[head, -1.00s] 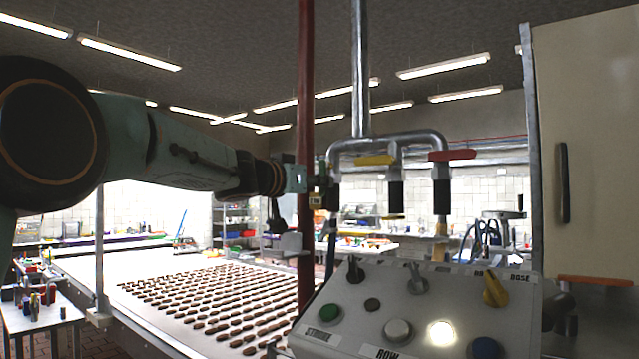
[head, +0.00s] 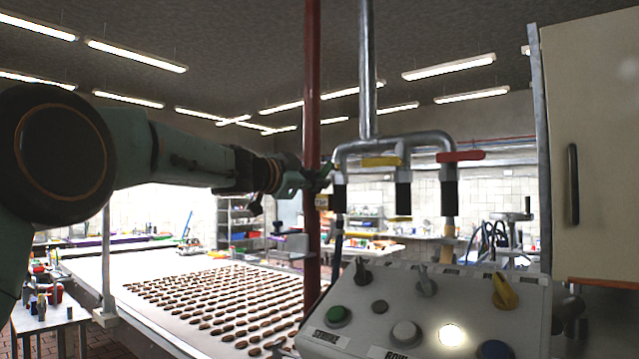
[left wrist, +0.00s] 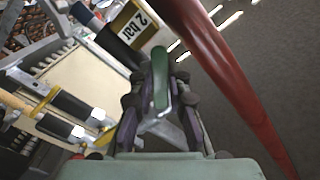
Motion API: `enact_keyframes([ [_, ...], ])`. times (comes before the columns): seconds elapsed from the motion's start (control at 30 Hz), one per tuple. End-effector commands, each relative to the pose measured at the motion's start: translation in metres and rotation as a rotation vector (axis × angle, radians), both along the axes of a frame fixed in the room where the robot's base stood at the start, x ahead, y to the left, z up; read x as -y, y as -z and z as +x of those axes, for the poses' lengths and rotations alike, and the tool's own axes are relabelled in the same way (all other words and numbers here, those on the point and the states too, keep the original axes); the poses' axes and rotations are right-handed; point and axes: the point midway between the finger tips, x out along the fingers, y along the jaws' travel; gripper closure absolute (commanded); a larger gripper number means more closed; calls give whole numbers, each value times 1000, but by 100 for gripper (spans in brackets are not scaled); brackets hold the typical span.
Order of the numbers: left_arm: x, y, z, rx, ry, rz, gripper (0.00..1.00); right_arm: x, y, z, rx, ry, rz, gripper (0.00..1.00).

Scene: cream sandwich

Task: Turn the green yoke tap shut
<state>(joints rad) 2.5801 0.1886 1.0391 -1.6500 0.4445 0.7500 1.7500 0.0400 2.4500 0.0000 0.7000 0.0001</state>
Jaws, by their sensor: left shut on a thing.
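The green yoke tap handle (left wrist: 160,78) stands between my left gripper's fingers in the left wrist view. My left gripper (left wrist: 160,98) is shut on it. In the head view my left gripper (head: 318,180) reaches from the left to the left leg of the grey pipe yoke (head: 420,137), beside the red upright pipe (head: 312,90). The handle is mostly hidden there, so I cannot tell its exact angle. My right gripper is not in view.
A yellow tap handle (head: 381,161) and a red tap handle (head: 461,156) sit on the other yoke legs. A control panel (head: 375,298) with knobs and buttons is below. A conveyor (head: 100,262) with biscuits is behind. A cabinet (head: 605,150) stands at right.

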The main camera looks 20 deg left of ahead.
Motion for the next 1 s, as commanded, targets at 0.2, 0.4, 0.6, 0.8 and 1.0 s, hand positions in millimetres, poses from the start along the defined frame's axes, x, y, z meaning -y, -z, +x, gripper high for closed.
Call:
enact_keyframes([
  [0.2, -5, -2, 3, 66, 2, 195, 100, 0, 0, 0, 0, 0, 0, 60],
  [0.4, -8, -8, 4, 130, 3, 373, 100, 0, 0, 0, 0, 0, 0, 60],
  [0.6, -10, -14, 4, 189, 3, 536, 100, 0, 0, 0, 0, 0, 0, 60],
  [0.8, -11, -19, 5, 236, 3, 664, 100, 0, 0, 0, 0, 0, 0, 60],
  [1.0, -11, -23, 5, 267, 4, 750, 100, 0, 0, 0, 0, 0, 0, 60],
])
